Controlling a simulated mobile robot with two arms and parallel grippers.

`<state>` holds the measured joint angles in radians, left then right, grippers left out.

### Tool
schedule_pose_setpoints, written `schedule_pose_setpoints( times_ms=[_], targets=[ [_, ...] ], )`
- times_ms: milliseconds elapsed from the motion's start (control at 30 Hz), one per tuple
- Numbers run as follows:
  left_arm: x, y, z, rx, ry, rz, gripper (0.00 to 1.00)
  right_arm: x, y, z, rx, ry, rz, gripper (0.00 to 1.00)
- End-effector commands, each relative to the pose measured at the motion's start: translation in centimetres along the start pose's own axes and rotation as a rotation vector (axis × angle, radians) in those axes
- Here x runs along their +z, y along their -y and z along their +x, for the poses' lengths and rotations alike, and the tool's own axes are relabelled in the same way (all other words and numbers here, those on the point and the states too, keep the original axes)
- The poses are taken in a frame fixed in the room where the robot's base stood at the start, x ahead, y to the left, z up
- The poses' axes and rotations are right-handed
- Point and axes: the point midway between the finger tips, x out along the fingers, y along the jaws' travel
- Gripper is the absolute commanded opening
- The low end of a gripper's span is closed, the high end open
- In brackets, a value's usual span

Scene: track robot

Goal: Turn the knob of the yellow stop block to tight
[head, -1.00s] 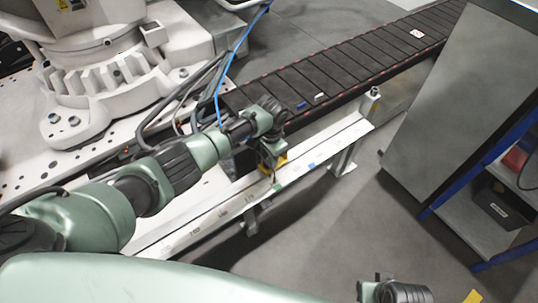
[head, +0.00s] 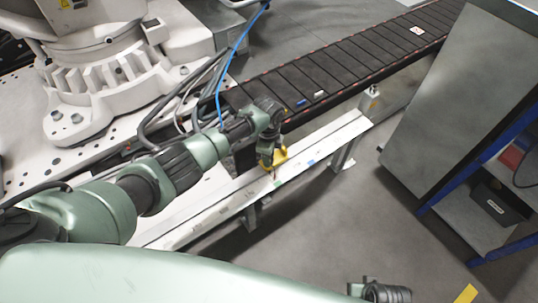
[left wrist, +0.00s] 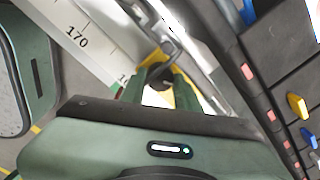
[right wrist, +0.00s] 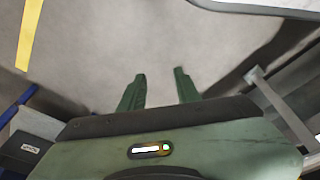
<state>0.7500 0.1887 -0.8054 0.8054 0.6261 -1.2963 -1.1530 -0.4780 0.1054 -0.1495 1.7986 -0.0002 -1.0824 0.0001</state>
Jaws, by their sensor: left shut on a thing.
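The yellow stop block (head: 280,155) sits on the white rail beside the dark conveyor in the head view. My left gripper (head: 268,163) is right at it, coming from above. In the left wrist view the yellow block (left wrist: 183,93) shows between and behind the green fingers of my left gripper (left wrist: 158,82). The fingers are shut on a part of the block, seemingly its knob, which they mostly hide. I cannot read the knob's setting. My right gripper (right wrist: 160,88) is open and empty over grey floor in the right wrist view.
The white rail (head: 325,137) carries a scale; a 170 mark shows in the left wrist view. The dark slatted conveyor (head: 340,70) runs behind it. A white robot base (head: 100,90) stands at left, a grey cabinet (head: 430,110) at right. Floor between is clear.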

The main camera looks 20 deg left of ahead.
Motion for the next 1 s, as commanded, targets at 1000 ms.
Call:
schedule_pose_setpoints(
  times_ms=[1000],
  targets=[
    [0.0, 0.0, -0.1, -0.002, -0.025, 0.478, 0.0, -0.9, 0.0, -1.6, 0.0, -0.012, 0.003, 0.33]
  ],
)
